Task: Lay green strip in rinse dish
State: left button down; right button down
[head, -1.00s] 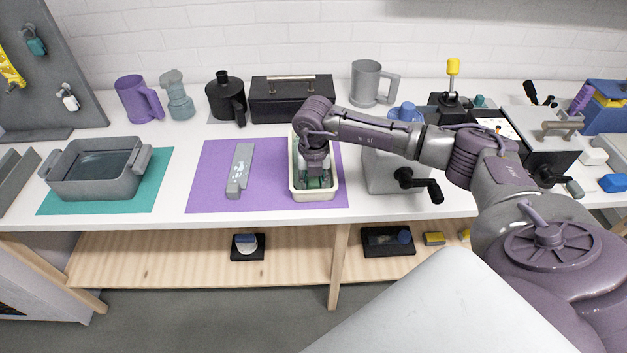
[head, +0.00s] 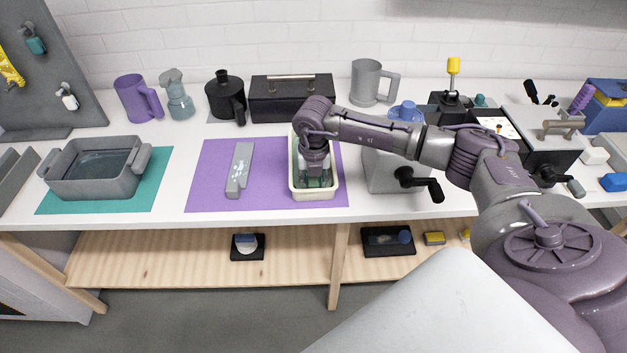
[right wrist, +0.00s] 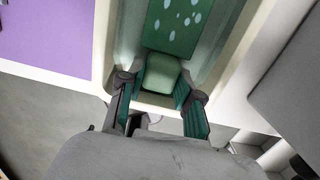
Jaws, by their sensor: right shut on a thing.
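The green strip (right wrist: 172,22) has pale spots and a paler green end tab (right wrist: 162,74). It is inside a cream dish (head: 293,184) on the right part of the purple mat. My right gripper (right wrist: 163,91) reaches down into this dish and is shut on the tab, one teal-padded finger on each side. In the head view the gripper (head: 315,172) hides much of the strip. A grey dish (head: 92,189) with two handles and dark liquid stands on a teal mat at the left. The pictures do not name either dish as the rinse dish. My left gripper is out of view.
A grey spotted bar (head: 239,172) lies on the purple mat (head: 210,175), between the two dishes. A grey cranked box (head: 385,180) stands close to the cream dish's right. Mugs and a black box (head: 292,101) line the back. The teal mat's edges are clear.

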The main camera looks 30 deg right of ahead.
jog(key=shift+f, duration=0.2)
jog(key=c, duration=0.7)
grip_release()
jog(key=shift+r, duration=0.2)
jog(key=shift+s+a+r+p, duration=0.15)
jog(key=shift+r+p, duration=1.15)
jog(key=shift+r, duration=0.65)
jog(key=shift+s+r+p, duration=0.1)
jog(key=shift+r+p, duration=1.2)
jog(key=shift+r, duration=0.6)
jog(key=r, duration=1.2)
jog(key=shift+s+a, duration=0.2)
jog(key=shift+s, duration=0.2)
